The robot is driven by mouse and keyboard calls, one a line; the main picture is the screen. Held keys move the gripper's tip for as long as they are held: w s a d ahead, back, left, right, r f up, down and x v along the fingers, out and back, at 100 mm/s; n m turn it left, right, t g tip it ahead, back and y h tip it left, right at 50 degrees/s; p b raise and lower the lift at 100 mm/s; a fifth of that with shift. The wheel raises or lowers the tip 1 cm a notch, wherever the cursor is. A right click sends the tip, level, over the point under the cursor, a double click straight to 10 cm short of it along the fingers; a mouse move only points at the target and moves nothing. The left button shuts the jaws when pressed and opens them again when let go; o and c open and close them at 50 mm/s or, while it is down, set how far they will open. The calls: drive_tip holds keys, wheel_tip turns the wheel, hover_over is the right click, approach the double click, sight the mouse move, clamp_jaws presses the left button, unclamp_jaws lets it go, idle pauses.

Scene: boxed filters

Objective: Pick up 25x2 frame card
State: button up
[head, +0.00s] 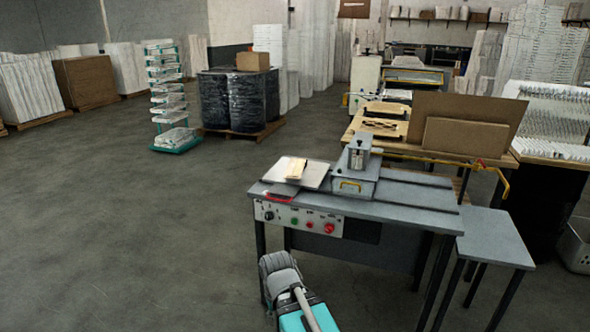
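A small pale, cream-coloured flat piece (296,169) lies on a light metal plate (313,177) at the left end of the grey machine table (410,206). It may be the frame card, but no marking is readable at this size. No other piece can be made out as a 25x2 frame card. My gripper cannot be made out in the head view.
The table's front has a control panel (298,218) with buttons. A lower side table (491,237) adjoins at right. Brown boards (465,138) stand behind. Open floor (130,235) lies left.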

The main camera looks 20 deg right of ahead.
drive_tip(key=shift+c, duration=0.3)
wheel_tip(320, 180, up, 17)
drive_tip(key=p, duration=1.7)
drive_tip(key=shift+d, duration=0.1)
